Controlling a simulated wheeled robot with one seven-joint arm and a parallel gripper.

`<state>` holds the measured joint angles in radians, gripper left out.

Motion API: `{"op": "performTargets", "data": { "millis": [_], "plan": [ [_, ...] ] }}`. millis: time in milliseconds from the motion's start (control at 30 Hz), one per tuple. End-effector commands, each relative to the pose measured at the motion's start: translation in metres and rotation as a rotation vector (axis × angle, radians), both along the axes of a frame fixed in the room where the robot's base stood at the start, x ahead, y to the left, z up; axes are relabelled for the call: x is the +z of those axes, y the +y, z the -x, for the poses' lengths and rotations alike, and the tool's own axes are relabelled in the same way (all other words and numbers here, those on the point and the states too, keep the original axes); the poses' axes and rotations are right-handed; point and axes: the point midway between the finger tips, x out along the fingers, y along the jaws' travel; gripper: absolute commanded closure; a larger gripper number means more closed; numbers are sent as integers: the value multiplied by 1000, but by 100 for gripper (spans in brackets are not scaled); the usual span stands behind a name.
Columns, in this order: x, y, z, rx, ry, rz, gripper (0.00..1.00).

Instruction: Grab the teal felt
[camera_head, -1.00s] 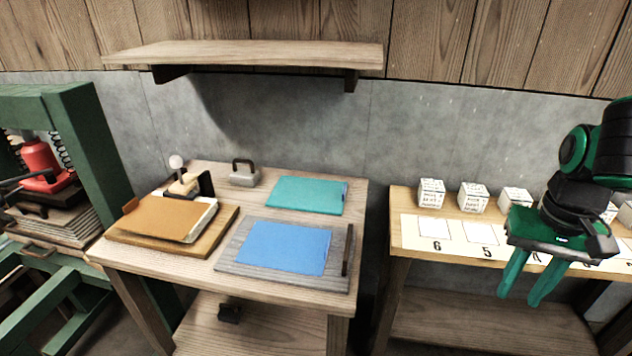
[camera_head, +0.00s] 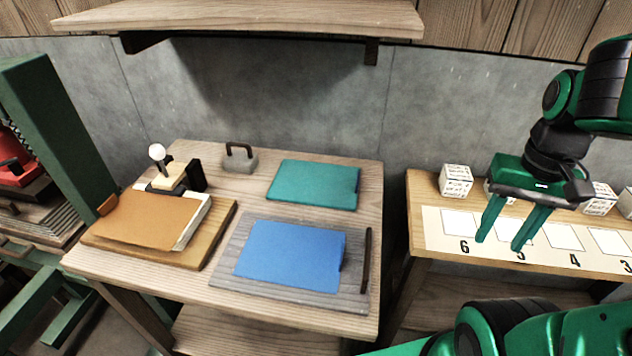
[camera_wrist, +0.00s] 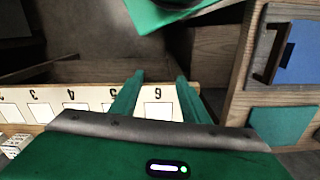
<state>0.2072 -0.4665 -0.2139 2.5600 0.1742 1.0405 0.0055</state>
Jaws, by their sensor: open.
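The teal felt (camera_head: 313,185) lies flat at the back right of the wooden table, behind the blue felt (camera_head: 291,254). The teal felt also shows at the right edge of the wrist view (camera_wrist: 285,126), partly cut off. My gripper (camera_head: 499,244) is open and empty, with its fingers pointing down.
The blue felt lies on a grey board (camera_head: 225,275) with a dark upright handle. An orange-brown sheet stack (camera_head: 150,225) is at left. A grey handled block (camera_head: 240,160) stands behind. A shelf (camera_head: 245,18) overhangs the table. White cubes stand on the bench (camera_head: 420,195).

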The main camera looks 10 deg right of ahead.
Motion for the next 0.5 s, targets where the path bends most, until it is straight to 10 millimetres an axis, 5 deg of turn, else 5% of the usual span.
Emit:
{"op": "performTargets", "data": {
  "millis": [67, 167, 500],
  "plan": [
    [5, 1, 8, 21, -17, -3, 38],
    [5, 3, -9, 112, -31, -16, 31],
    [-9, 32, -137, 832, -234, -157, 31]
  ]
}}
